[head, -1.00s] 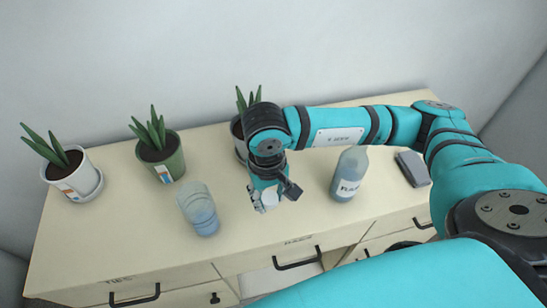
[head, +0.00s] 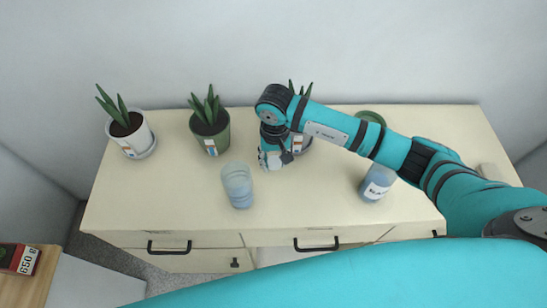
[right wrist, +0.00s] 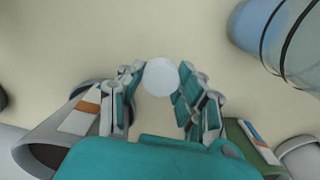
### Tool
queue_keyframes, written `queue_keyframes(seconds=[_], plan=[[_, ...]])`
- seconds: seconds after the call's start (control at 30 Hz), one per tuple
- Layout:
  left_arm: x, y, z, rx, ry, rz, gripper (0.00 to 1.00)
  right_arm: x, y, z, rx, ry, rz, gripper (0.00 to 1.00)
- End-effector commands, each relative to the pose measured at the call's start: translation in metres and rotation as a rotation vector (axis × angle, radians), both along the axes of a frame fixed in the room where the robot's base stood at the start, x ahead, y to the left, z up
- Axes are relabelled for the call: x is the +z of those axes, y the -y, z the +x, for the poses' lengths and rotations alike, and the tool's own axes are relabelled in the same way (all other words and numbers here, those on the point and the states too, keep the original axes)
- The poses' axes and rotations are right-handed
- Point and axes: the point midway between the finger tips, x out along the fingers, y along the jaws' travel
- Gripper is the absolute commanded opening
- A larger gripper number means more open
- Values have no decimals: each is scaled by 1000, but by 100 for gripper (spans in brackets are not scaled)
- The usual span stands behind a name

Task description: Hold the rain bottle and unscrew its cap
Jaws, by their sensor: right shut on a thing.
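My right gripper (head: 274,165) is shut on a small round white thing, which looks like a bottle cap (right wrist: 161,76) in the right wrist view. The gripper is near the back of the dresser, between the pots and a ribbed bluish clear vessel. The ribbed vessel (head: 238,186), with no cap visible, stands left of the gripper and in the upper right of the wrist view (right wrist: 285,38). My left gripper is out of view.
A white pot (head: 140,138) and a green pot (head: 222,135) with plants stand at the back left of the cream dresser (head: 300,212). A third plant is partly behind my gripper. A red box (head: 20,258) lies at lower left. The dresser's front middle is clear.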

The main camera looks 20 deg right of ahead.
Motion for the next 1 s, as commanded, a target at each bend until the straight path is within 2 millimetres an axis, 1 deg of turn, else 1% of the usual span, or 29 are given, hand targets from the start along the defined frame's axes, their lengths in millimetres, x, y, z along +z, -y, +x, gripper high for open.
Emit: queue_keyframes(seconds=[0.2, 0.3, 0.4, 0.5, 0.7, 0.83, 0.87, 1.0], plan=[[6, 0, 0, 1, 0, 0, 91, -1, -2, 16, -2, 0, 0, 0], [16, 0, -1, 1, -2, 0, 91, -18, -2, 12, -2, -8, 0, 0], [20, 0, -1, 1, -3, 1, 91, -31, -2, 13, -2, -5, 1, 0], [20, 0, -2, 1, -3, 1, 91, -36, -2, 14, 0, 0, 0, 0], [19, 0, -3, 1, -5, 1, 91, -37, -1, 14, 1, 1, 0, 0], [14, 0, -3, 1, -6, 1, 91, -41, -1, 15, 0, 1, 0, 0], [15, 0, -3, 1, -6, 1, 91, -40, -1, 14, 0, 1, 0, 35], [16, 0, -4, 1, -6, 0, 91, -39, -2, 14, 0, 0, 0, 53]])
